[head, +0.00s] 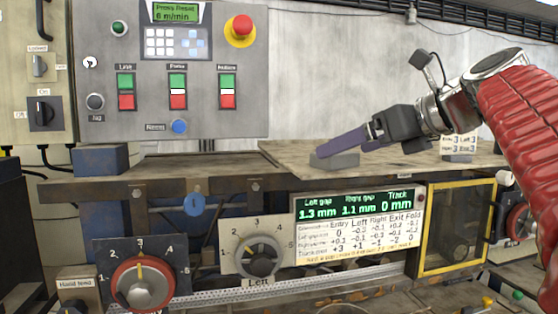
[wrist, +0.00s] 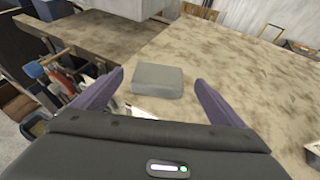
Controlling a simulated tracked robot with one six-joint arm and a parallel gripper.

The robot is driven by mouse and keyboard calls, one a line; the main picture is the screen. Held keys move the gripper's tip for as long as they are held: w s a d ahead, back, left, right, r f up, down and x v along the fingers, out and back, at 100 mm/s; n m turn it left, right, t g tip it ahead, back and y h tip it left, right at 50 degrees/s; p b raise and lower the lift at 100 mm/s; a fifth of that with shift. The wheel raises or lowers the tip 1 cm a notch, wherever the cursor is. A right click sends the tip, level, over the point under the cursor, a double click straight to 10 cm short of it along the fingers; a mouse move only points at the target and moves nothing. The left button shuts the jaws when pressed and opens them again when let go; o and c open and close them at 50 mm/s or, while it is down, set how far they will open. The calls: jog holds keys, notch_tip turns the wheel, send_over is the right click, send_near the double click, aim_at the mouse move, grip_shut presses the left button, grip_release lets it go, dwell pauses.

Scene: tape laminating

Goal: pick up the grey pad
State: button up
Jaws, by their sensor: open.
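The grey pad (head: 335,160) is a small grey block lying flat on the worn tabletop, near its front edge in the head view. In the wrist view the grey pad (wrist: 158,81) sits just ahead of and between my two purple fingers. My gripper (head: 327,153) comes in from the right, its fingers at the pad and partly in front of it. In the wrist view my gripper (wrist: 158,82) is open, with a gap between each finger and the pad's sides. Nothing is held.
The tabletop (head: 290,152) is mostly bare around the pad. A blue block (head: 100,159) stands far left. A control panel (head: 205,70) with a red stop button rises behind. Dials and a readout screen (head: 357,203) sit below the table edge. A white labelled box (head: 458,146) stands right.

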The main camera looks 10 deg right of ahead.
jog(key=shift+x, duration=2.65)
jog(key=shift+s+a+f, duration=0.1)
jog(key=shift+c, duration=0.4)
jog(key=c, duration=1.1)
jog(key=shift+r, duration=5.05)
